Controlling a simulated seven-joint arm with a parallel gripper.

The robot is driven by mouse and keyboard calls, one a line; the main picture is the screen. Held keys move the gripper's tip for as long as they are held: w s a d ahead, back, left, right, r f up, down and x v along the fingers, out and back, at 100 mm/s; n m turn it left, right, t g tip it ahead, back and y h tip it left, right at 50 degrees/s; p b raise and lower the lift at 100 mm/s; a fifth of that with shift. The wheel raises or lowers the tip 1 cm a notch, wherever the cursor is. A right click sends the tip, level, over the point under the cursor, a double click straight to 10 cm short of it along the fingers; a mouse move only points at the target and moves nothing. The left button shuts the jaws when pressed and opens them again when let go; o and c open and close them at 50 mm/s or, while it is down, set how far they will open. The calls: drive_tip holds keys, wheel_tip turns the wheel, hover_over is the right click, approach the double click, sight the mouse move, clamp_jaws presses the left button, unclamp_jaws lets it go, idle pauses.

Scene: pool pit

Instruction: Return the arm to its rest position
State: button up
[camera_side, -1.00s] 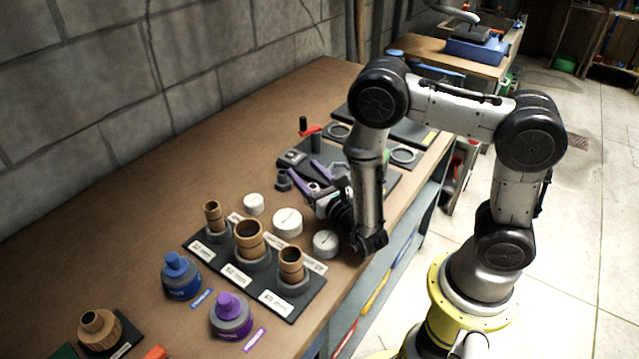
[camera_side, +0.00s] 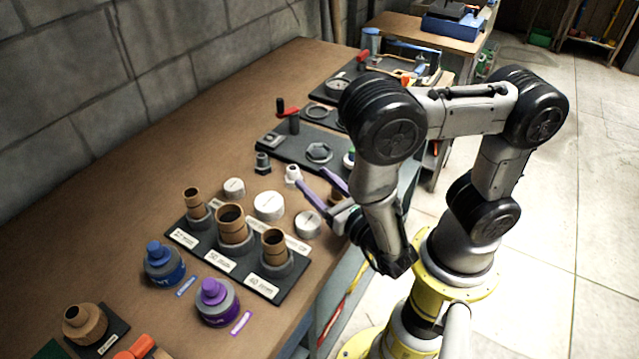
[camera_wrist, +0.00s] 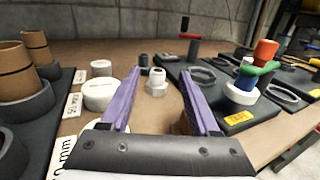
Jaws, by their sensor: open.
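My gripper (camera_side: 312,177) is open, its two purple fingers apart and pointing at the far part of the bench. It also shows in the wrist view (camera_wrist: 159,76), with nothing between the fingers. A white fitting with a hex base (camera_side: 293,174) stands on the bench just beyond the fingertips. In the wrist view the white fitting (camera_wrist: 157,84) stands upright, framed by the fingers and apart from them. My arm is bent, with its wrist low over the bench's front edge.
A dark stand with brown pipe pieces (camera_side: 222,266) and white caps (camera_side: 268,206) lie left of my gripper. A blue bottle (camera_side: 165,268) and a purple bottle (camera_side: 217,305) stand nearer. The bench's left rear is clear.

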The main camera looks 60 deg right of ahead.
drive_tip(key=shift+s, duration=0.3)
